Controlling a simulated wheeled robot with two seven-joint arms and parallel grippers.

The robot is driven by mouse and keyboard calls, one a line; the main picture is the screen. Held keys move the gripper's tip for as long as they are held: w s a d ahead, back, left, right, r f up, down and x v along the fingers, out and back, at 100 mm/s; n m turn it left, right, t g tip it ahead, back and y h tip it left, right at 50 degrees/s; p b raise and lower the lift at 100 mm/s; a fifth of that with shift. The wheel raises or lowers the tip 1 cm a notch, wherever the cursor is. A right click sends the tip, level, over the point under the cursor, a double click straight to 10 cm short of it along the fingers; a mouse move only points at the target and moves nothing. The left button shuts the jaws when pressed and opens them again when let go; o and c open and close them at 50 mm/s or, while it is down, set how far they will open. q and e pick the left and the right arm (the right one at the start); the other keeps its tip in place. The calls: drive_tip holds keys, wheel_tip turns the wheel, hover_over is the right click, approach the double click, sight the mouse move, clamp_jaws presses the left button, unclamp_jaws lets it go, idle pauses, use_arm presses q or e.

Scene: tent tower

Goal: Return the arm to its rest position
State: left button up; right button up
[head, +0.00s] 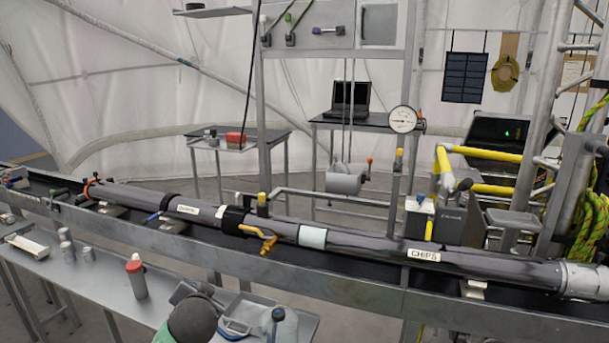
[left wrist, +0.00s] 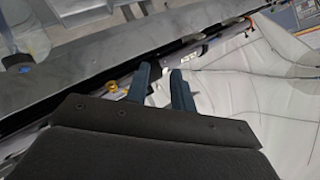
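My left gripper shows in the left wrist view (left wrist: 160,82). Its two dark blue-grey fingers stand apart with a gap between them, and nothing is held. Beyond the fingertips are the long pipe and rail, crossing diagonally, with a yellow fitting (left wrist: 112,86) to the left of the fingers. I cannot make out my left gripper in the head view. A dark rounded shape (head: 193,318) at the bottom edge there may be part of my arm; I cannot tell. My right gripper and right arm are not in view.
A long grey pipe (head: 365,245) with labels lies along a metal rail across the head view. A yellow-handled valve (head: 262,236) sits on it. In front is a grey bench (head: 110,278) with a red-capped bottle (head: 136,277). A pressure gauge (head: 403,119) stands behind.

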use_arm(q)
drive_tip(key=s+d+f+n+g+h, duration=0.1)
drive_tip(key=s+d+f+g, duration=0.2)
drive_tip(key=s+f, duration=0.6)
drive_tip(key=s+d+f+n+g+h, duration=0.1)
drive_tip(key=s+d+f+g+h, duration=0.1)
drive_tip(key=s+f, duration=0.8)
drive_tip(key=s+d+f+n+g+h, duration=0.1)
drive_tip(key=s+d+f+g, duration=0.3)
drive_tip(key=s+f, duration=0.5)
drive_tip(key=s+g+h, duration=0.1)
drive_tip(key=s, duration=1)
drive_tip(key=shift+s+d+f+g, duration=0.25)
drive_tip(key=shift+s+f+g, duration=0.05)
drive_tip(key=shift+s, duration=0.1)
drive_tip(key=shift+w+d, duration=0.1)
